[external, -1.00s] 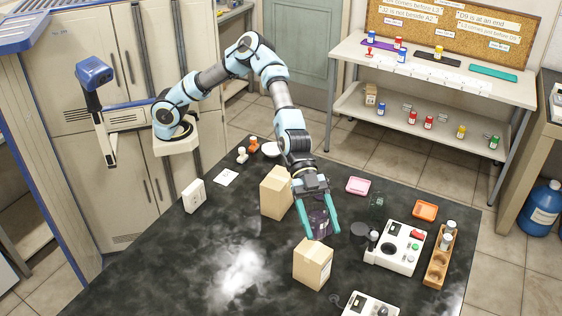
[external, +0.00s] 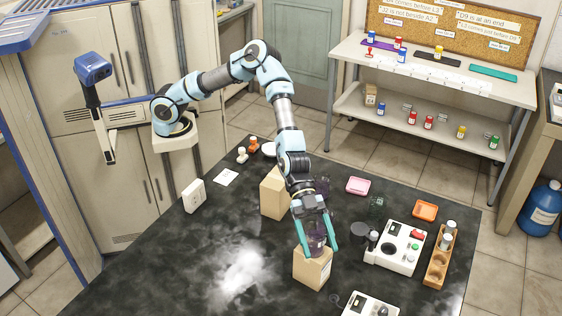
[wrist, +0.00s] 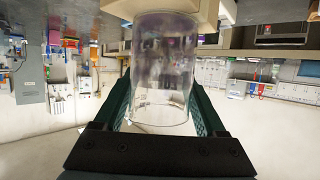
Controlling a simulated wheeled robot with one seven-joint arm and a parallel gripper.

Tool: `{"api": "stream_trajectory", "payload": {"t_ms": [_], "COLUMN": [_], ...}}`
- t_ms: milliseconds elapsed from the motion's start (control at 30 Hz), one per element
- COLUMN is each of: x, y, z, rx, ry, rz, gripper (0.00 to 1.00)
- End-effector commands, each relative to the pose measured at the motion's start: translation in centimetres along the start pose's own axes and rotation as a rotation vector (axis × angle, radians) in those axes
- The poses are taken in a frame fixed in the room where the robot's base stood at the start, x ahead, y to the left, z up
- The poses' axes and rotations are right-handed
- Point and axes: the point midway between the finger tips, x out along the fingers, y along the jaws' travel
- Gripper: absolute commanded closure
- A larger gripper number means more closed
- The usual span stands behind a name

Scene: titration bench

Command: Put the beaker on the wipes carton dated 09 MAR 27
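The clear, purple-tinted beaker (external: 317,238) is between the fingers of my gripper (external: 318,252), which is shut on it. In the wrist view the beaker (wrist: 163,85) is upright between both fingers. It is over the top of the front carton (external: 312,271); I cannot tell whether its base touches the carton. A pale tan surface shows at the beaker's far end in the wrist view. A second tan carton (external: 272,196) stands farther back, partly hidden by my arm. The date print on both cartons is too small to read.
A white device (external: 395,248) and a wooden vial rack (external: 440,255) stand to the right. Another white device (external: 369,305) is near the front. Pink (external: 358,186) and orange (external: 425,210) trays lie behind.

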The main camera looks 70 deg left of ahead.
Motion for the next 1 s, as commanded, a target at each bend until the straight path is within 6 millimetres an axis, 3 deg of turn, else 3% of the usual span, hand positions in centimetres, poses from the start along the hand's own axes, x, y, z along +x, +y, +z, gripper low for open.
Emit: {"api": "stream_trajectory", "payload": {"t_ms": [33, 200, 567, 1000], "x": [0.0, 0.0, -0.4, -8.9], "y": [0.0, 0.0, -0.1, -0.2], "z": [0.0, 0.0, -0.3, -0.1], "rx": [0.0, 0.0, 0.0, -0.001], "ry": [0.0, 0.0, 0.0, -0.001], "rz": [0.0, 0.0, -0.001, -0.003], "gripper": [0.2, 0.01, 0.01, 0.01]}}
